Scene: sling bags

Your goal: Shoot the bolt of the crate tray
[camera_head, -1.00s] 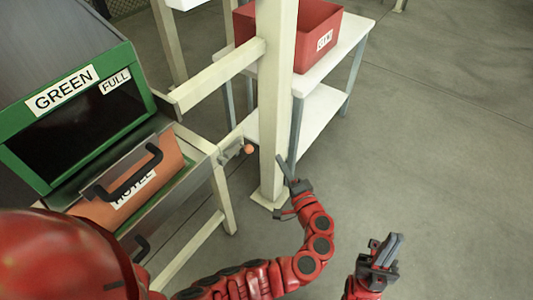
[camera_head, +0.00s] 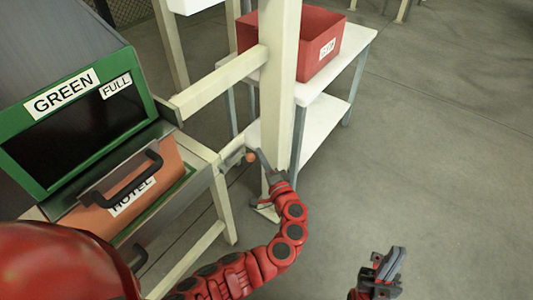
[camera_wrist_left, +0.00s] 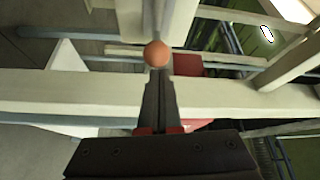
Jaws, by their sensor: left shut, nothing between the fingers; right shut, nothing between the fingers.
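The bolt (camera_head: 232,159) is a grey fitting on the pale frame beside the crate tray (camera_head: 187,178), with an orange ball knob (camera_head: 250,157) at its end. The knob also shows in the left wrist view (camera_wrist_left: 156,53). The tray holds an orange crate (camera_head: 165,168) labelled HOTEL, with a black handle. My left gripper (camera_head: 260,154) is shut and empty, its fingertips close beside the knob. In the left wrist view its fingers (camera_wrist_left: 157,80) point at the knob; I cannot tell whether they touch it. My right gripper (camera_head: 392,256) is shut and empty, over the floor.
A pale upright post (camera_head: 283,90) stands right behind my left gripper. A green-framed bin (camera_head: 137,70) marked GREEN and FULL is at the left. A red box (camera_head: 325,32) stands on a white table (camera_head: 352,49) behind the post. The floor at the right is clear.

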